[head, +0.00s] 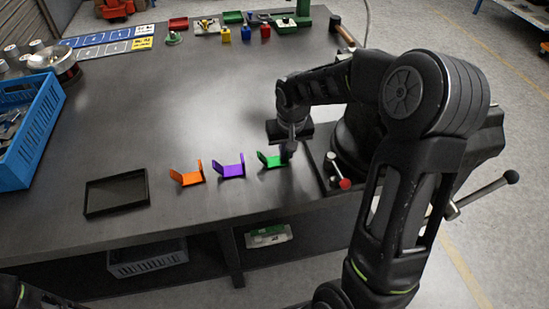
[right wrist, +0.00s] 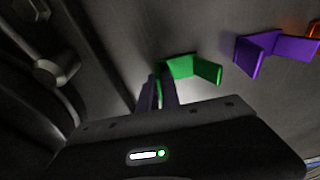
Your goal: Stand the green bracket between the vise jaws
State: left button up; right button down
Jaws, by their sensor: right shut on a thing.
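The green bracket (head: 268,160) rests on the dark bench at the right end of a row of brackets. My right gripper (head: 288,150) reaches down to its right side and is shut on that upright part. In the right wrist view the fingers (right wrist: 160,92) close on the left end of the green bracket (right wrist: 182,67). The dark vise (head: 326,168) is just to the right at the bench edge. My right arm hides most of it, and its jaw gap cannot be made out. My left gripper is not in view.
A purple bracket (head: 229,167) and an orange bracket (head: 187,174) stand left of the green one. A black tray (head: 116,211) lies further left, near a blue crate (head: 44,125). A red-knobbed handle (head: 338,173) sticks up by the vise. The bench middle is clear.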

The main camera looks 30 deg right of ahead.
jog(key=shift+r, duration=0.1)
